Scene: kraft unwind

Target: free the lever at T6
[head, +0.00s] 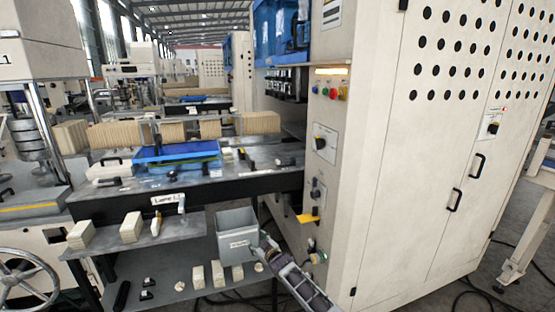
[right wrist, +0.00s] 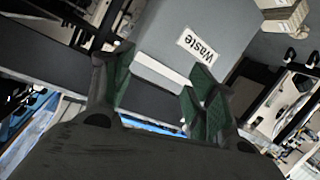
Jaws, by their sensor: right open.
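I cannot read a T6 label in either view. A yellow lever (head: 308,218) sticks out from the side of the cream machine cabinet (head: 350,150), below a dark knob. My right gripper (head: 265,246) is low in front of the cabinet, below and left of the yellow lever and beside the grey waste bin. In the right wrist view the same gripper (right wrist: 158,85) is open, its green-padded fingers apart, with the bin behind them. Nothing is clearly held between the fingers. My left gripper is out of view.
The grey bin marked Waste (head: 237,222) also fills the top of the right wrist view (right wrist: 190,25). A workbench (head: 235,180) with a blue tray (head: 175,152) is at left. Below, a shelf (head: 170,285) holds pale blocks. Dark cables lie by the cabinet's base.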

